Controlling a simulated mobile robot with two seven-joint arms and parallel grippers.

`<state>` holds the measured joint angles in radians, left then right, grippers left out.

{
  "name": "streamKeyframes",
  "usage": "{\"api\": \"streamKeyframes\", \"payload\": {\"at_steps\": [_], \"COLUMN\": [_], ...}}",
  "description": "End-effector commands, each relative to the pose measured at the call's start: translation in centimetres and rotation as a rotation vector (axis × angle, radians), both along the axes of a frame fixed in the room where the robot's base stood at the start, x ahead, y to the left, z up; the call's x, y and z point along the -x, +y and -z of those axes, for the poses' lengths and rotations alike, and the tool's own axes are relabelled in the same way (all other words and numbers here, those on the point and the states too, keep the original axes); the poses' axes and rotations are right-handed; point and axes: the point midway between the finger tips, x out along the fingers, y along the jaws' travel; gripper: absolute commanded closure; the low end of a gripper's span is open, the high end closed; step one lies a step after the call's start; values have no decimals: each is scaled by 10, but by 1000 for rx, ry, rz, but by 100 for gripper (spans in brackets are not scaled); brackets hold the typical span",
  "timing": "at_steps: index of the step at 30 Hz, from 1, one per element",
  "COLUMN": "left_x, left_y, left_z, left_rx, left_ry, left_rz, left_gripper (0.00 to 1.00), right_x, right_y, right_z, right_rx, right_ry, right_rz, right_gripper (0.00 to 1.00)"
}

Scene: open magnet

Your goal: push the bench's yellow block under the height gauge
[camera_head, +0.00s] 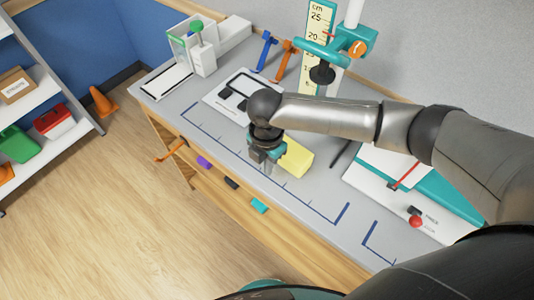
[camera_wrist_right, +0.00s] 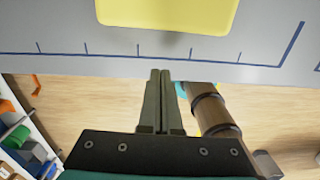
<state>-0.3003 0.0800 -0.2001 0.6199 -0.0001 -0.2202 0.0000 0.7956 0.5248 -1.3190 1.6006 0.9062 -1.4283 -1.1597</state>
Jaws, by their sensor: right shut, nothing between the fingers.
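The yellow block (camera_head: 297,157) sits on the grey bench top, partly hidden by my right gripper in the head view. Its near edge also shows at the top of the wrist view (camera_wrist_right: 165,13). My right gripper (camera_head: 264,165) points down at the block's left side, its fingers shut and empty. In the wrist view its fingertips (camera_wrist_right: 160,73) show below the block, with a strip of grey bench between in the picture; I cannot tell if they touch. The height gauge (camera_head: 317,45), with a cm scale, teal arm and dark tip, stands at the back, beyond the block. My left gripper is out of view.
Blue lines (camera_head: 222,149) mark the bench top. A framed white panel (camera_head: 235,93) lies behind the gripper. Blue (camera_head: 266,51) and orange (camera_head: 285,60) tools are at the back. My right arm crosses above the bench.

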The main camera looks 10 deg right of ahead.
Motion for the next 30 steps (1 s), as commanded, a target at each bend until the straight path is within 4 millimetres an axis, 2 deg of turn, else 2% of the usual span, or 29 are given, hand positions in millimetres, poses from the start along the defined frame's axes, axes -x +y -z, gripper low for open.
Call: {"api": "streamKeyframes", "payload": {"at_steps": [1,4,6,12,26,30], "left_x": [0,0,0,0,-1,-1], "left_y": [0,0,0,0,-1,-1], "left_z": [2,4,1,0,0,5], "left_rx": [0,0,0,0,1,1], "left_ry": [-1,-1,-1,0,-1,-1], "left_rz": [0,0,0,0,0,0], "left_gripper": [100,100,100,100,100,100], "right_x": [1,-1,-10,-21,-25,-40], "right_y": [1,-2,-14,-30,-34,-54], "right_z": [12,29,25,25,25,26], "right_rx": [0,1,2,1,-1,2], "right_ry": [4,0,-2,-1,-1,-3], "right_rz": [0,2,4,1,1,6], "right_gripper": [100,100,100,100,100,100]}}
